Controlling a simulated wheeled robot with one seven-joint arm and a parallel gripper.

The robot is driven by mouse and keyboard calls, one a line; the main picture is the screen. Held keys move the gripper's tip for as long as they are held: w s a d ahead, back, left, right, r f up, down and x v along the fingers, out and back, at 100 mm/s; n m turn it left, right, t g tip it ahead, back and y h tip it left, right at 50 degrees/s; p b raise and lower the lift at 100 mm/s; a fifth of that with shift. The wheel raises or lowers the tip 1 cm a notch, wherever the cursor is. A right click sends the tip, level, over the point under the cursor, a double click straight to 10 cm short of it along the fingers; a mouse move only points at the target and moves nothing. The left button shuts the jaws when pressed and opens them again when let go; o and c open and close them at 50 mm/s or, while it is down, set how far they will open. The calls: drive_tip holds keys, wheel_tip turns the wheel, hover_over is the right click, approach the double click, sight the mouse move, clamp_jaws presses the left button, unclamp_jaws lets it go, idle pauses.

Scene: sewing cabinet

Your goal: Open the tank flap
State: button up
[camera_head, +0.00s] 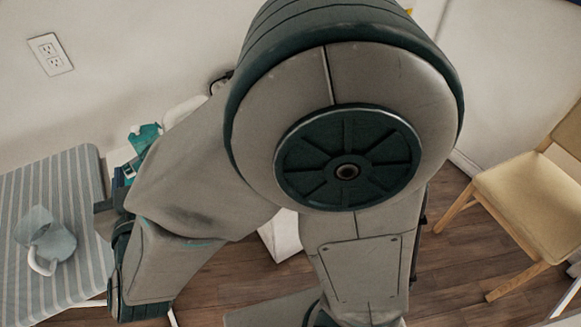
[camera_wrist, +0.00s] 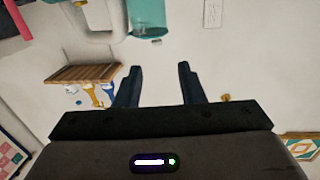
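No tank flap can be made out for certain in either view. In the wrist view, a translucent teal container (camera_wrist: 149,14) is cut off by the top edge, beside a white curved part (camera_wrist: 102,17). I cannot tell whether it is the tank. In the head view, a teal item (camera_head: 145,138) and a white shape (camera_head: 184,108) show behind my arm, mostly hidden by it. My gripper (camera_wrist: 159,74) is open, its two dark fingers apart with nothing between them. It is apart from the teal container, which lies beyond the fingertips in the picture.
A striped padded board (camera_head: 75,180) at the left of the head view bears a translucent jug (camera_head: 47,240). A wooden chair (camera_head: 530,195) stands at the right. The wrist view shows a wooden slatted piece (camera_wrist: 82,73), several small items and a wall outlet (camera_wrist: 212,13).

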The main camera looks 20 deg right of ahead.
sight(142, 140)
drive_tip(key=w+g+y, duration=0.1)
drive_tip(key=w, duration=0.1)
drive_tip(key=w+d+g+y, duration=0.1)
drive_tip(key=w, duration=0.1)
drive_tip(key=w+d+n+g+y, duration=0.1)
drive_tip(key=w+g, duration=0.1)
drive_tip(key=shift+d+p, duration=0.1)
drive_tip(key=shift+p, duration=0.25)
drive_tip(key=shift+w+d+f+g+y, duration=0.1)
drive_tip(key=shift+w+d+g+y, duration=0.05)
drive_tip(key=shift+d+g, duration=0.3)
drive_tip(key=shift+w+d+g+y, duration=0.15)
drive_tip(key=shift+d+g, duration=0.1)
drive_tip(key=shift+d, duration=0.25)
drive_tip(key=s+d+f+g+h, duration=0.1)
drive_tip(key=s+d+g, duration=0.2)
drive_tip(key=d, duration=0.4)
drive_tip(key=s+d+m+g+h+p, duration=0.1)
drive_tip(key=s+d, duration=0.3)
drive_tip(key=d, duration=0.4)
drive_tip(key=s+d+f+g+h, duration=0.1)
drive_tip(key=s+d+g+h, duration=0.1)
drive_tip(key=d, duration=0.6)
drive_tip(key=s+g, duration=0.1)
drive_tip(key=g, duration=0.1)
drive_tip(key=shift+s+f+g+h, duration=0.15)
drive_tip(key=shift+f+g+h, duration=0.15)
